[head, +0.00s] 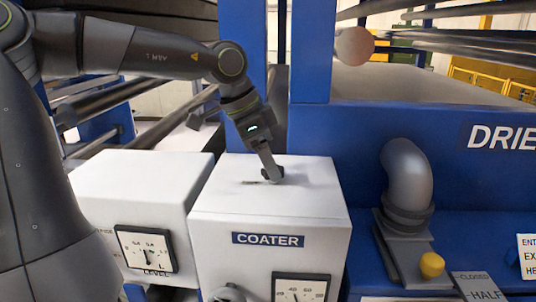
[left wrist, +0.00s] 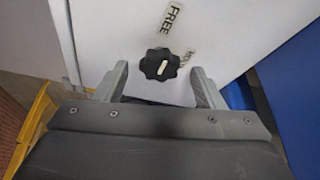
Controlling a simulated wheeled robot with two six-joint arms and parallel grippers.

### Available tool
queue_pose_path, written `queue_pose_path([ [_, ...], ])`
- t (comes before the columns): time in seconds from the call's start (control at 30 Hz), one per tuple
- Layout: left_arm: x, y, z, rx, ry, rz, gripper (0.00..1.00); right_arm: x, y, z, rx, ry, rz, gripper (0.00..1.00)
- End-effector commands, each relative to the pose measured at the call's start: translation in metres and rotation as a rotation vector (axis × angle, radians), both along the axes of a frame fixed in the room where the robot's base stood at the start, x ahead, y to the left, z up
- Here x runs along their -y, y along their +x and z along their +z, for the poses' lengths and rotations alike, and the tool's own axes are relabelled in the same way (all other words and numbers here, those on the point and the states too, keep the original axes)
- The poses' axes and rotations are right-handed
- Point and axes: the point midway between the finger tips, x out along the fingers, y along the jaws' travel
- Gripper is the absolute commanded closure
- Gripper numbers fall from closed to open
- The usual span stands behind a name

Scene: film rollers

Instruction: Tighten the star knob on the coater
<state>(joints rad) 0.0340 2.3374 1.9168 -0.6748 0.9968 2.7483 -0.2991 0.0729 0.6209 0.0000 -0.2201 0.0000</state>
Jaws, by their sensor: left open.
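The coater (head: 270,238) is a white box with a blue COATER label on its front. My left gripper (head: 268,172) points down at its top face, where dark marks show beside the fingers. In the left wrist view, the black star knob (left wrist: 160,65) has a white pointer line and sits on a white face. The open fingers of my left gripper (left wrist: 160,74) stand on either side of it, with gaps showing. The knob is mostly hidden by the gripper in the head view. My right gripper is not in view.
FREE lettering (left wrist: 175,16) and a smaller, blurred label lie by the knob. A gauge (head: 302,288) is on the coater's front, and another white box (head: 140,195) stands to its left. A grey elbow pipe (head: 407,178) and a yellow knob (head: 432,265) are to the right.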

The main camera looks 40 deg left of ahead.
Motion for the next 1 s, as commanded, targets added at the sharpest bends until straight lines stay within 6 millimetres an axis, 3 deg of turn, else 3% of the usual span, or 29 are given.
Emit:
queue_pose_path([
  [0.4,0.0014,0.0019,-0.0069,0.0,0.0,-0.001,0.37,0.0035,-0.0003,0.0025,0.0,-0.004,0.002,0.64],
  [0.77,0.0013,0.0019,-0.0066,0.0,0.0,-0.001,0.82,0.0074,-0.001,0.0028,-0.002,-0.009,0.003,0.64],
  [1.0,0.0009,0.0024,-0.0067,0.0,0.0,-0.026,0.82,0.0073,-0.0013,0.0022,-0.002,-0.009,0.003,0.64],
])
